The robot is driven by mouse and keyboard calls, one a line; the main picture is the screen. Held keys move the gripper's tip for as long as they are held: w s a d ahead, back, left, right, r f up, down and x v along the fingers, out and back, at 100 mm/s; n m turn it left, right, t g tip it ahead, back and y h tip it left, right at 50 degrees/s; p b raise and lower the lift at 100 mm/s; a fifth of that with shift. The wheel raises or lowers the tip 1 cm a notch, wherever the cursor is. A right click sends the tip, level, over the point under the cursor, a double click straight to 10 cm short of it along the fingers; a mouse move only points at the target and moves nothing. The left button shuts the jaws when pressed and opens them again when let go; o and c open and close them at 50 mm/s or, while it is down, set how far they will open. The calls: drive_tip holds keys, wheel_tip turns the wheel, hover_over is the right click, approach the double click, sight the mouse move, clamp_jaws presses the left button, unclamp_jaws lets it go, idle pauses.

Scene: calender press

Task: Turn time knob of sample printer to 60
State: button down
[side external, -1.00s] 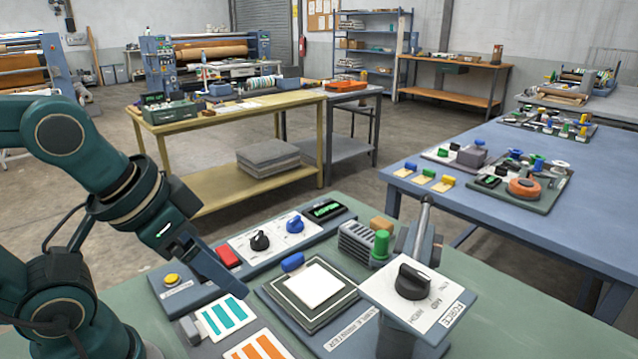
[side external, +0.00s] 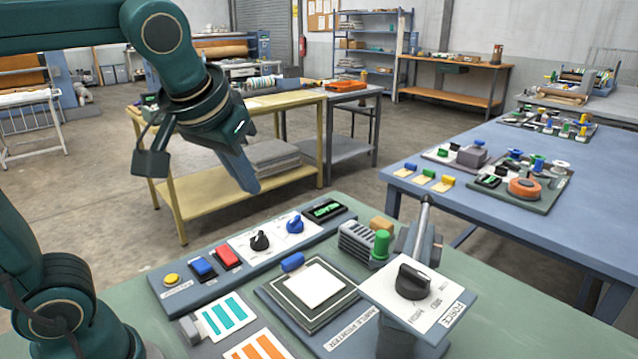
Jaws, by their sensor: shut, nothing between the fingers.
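The sample printer (side external: 345,337) stands on the green bench, with a white square pad (side external: 309,286) on its bed. Its rear control strip carries a white plate with a black knob (side external: 259,240) and a blue knob (side external: 295,223). The labels and scale marks there are too small to read, so I cannot tell which is the time knob or its setting. My gripper (side external: 247,188) is shut and empty, pointing down in the air above and behind the strip, apart from both knobs.
A large black knob (side external: 413,281) on a FORCE plate stands at the front right, beside a raised lever (side external: 424,215). Blue (side external: 204,268) and red (side external: 228,257) buttons and a yellow button (side external: 171,279) line the strip's left part. A green-capped part (side external: 382,243) stands right of it.

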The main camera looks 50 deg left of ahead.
drive_tip(key=w+a+f+n+g+y, duration=0.1)
drive_tip(key=w+f+y, duration=0.15)
drive_tip(key=w, duration=0.55)
drive_tip(key=w+a+f+n+g+y, duration=0.1)
drive_tip(key=w+f, duration=0.3)
drive_tip(key=w, duration=0.4)
drive_tip(key=g, duration=0.1)
approach(298, 228)
drive_tip(key=shift+y, duration=0.25)
drive_tip(key=w+f, duration=0.1)
drive_tip(key=f, duration=0.3)
drive_tip(key=w+f, duration=0.1)
drive_tip(key=f, duration=0.1)
drive_tip(key=shift+w+a, duration=0.1)
drive_tip(key=shift+w, duration=0.2)
drive_tip(key=shift+s+a+r, duration=0.1)
drive_tip(key=shift+s+a, duration=0.1)
drive_tip(key=shift+a, duration=0.3)
drive_tip(key=shift+s+a+r, duration=0.1)
drive_tip(key=shift+s+a, duration=0.1)
drive_tip(key=shift+a, duration=0.25)
drive_tip(key=shift+s+a+m, duration=0.25)
drive_tip(key=shift+a+m, duration=0.05)
drive_tip(key=shift+a, duration=0.4)
drive_tip(key=shift+s+a+m+t+h, duration=0.1)
drive_tip(key=shift+s+m+t+h, duration=0.1)
drive_tip(key=shift+m+t, duration=0.45)
drive_tip(key=shift+s+m+t+h, duration=0.1)
drive_tip(key=shift+m+t+h, duration=0.2)
drive_tip(key=shift+m, duration=0.55)
